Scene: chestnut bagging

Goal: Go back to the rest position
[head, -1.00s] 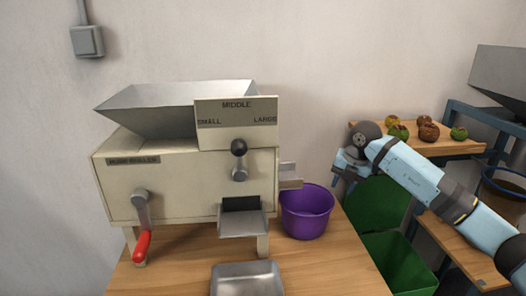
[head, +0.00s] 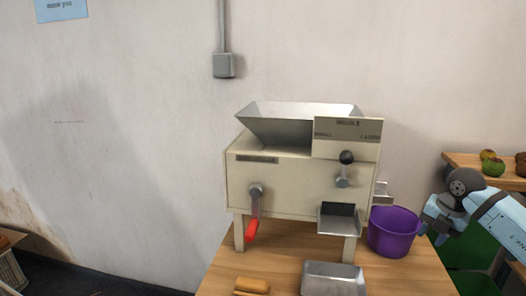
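My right gripper (head: 433,226) is at the right edge of the head view, on the blue arm coming in from the right. It hangs beside the purple bucket (head: 394,232), above the green bin (head: 474,246). Its fingers are small and partly hidden, so I cannot tell whether they are open or shut. My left gripper is not in view. The cream machine (head: 285,183) with a metal hopper (head: 295,125) stands on the wooden table (head: 228,272). Its red-handled crank (head: 252,229) hangs down at the front left.
A metal tray (head: 333,279) and a tan wooden object (head: 252,285) lie at the table's front. A shelf (head: 462,159) with several round fruits stands at right. A basket (head: 12,270) is at far left. The floor between basket and table looks clear.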

